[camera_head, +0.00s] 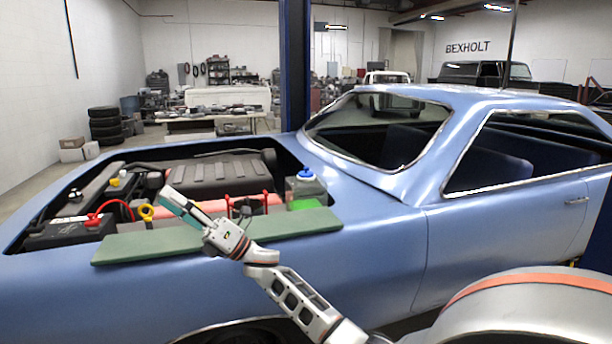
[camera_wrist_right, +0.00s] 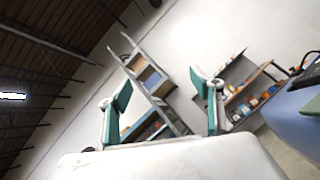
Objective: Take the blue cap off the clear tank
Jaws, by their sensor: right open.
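The clear tank (camera_head: 304,188) stands at the right rear of the open engine bay, with green liquid low in it. The blue cap (camera_head: 306,173) sits on top of the tank. My right gripper (camera_head: 168,196) is over the front of the engine bay, well to the left of the tank, pointing up and left. In the right wrist view its two teal fingers (camera_wrist_right: 162,100) stand wide apart with nothing between them. Neither tank nor cap shows in that view. My left gripper is in neither view.
A green mat (camera_head: 215,238) lies along the car's fender below my right gripper. A black battery (camera_head: 68,233) with a red cable and a yellow ring (camera_head: 146,212) are at the left of the bay. The engine cover (camera_head: 215,178) fills the middle. The windshield pillar rises right of the tank.

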